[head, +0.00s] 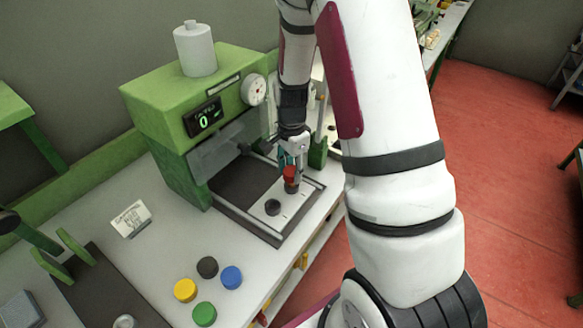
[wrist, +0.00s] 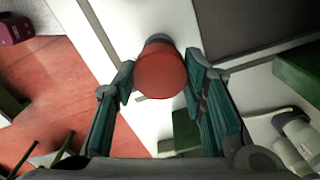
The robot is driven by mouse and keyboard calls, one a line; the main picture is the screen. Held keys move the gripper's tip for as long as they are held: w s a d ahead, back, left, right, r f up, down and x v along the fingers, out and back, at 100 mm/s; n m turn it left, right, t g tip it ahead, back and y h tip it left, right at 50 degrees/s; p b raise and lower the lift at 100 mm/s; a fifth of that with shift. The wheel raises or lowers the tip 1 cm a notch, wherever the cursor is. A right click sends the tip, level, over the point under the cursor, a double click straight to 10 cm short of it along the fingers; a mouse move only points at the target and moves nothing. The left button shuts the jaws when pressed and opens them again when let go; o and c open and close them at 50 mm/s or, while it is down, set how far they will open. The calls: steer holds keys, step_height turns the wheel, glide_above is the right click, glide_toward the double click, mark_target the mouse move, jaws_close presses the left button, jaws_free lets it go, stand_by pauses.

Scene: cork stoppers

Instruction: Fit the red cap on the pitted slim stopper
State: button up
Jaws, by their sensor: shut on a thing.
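My gripper (head: 288,160) is shut on the red cap (head: 290,174) over the tray of the green machine. In the wrist view the red cap (wrist: 160,74) sits between the teal fingertips. A dark grey stopper (head: 291,188) shows directly under the cap, and its grey edge (wrist: 158,39) shows past the cap in the wrist view. I cannot tell whether cap and stopper touch or how far the cap is on. Another dark stopper (head: 272,207) stands to the left and nearer. Pitting cannot be made out on either.
The green machine (head: 165,110) with a display and gauge stands behind the tray (head: 262,232). Yellow (head: 185,290), black (head: 207,267), blue (head: 231,277) and green (head: 204,314) caps lie on the white bench. A small card (head: 131,220) stands left.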

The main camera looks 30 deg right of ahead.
mark_target(292, 170)
steer(key=shift+f+b, duration=0.3)
steer(key=shift+f, duration=0.55)
stand_by(0.9)
steer(key=o, duration=0.9)
steer(key=shift+c, duration=0.2)
steer(key=shift+r, duration=0.1)
step_height(292, 170, up, 12)
